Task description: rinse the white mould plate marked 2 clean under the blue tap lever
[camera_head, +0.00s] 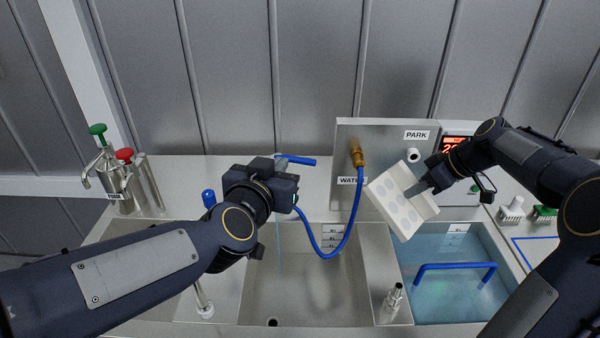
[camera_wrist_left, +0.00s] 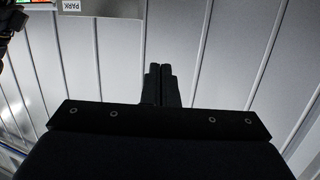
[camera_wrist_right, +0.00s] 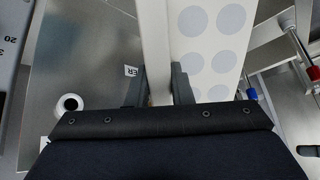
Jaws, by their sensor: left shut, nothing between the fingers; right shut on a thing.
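The white mould plate (camera_head: 392,203) is held tilted in my right gripper (camera_head: 418,187), above the divider between the basins. Its face shows several round grey-blue patches; no number is readable. In the right wrist view the fingers (camera_wrist_right: 160,88) are shut on the plate's edge, and the spotted face (camera_wrist_right: 212,55) shows to the right. The blue tap lever (camera_head: 300,161) points right behind my left gripper (camera_head: 284,166), which is shut and empty. I cannot tell whether it touches the lever. The left fingers (camera_wrist_left: 160,85) show only the wall behind them. A thin pale vertical streak, like water, shows below the left gripper.
The empty steel basin (camera_head: 310,295) lies in the middle. A blue hose (camera_head: 350,225) hangs from a brass fitting (camera_head: 357,153) over it. A water-filled basin (camera_head: 440,285) with a blue bar (camera_head: 455,267) is at right. Pump bottles (camera_head: 115,185) stand at left; brushes (camera_head: 513,208) at right.

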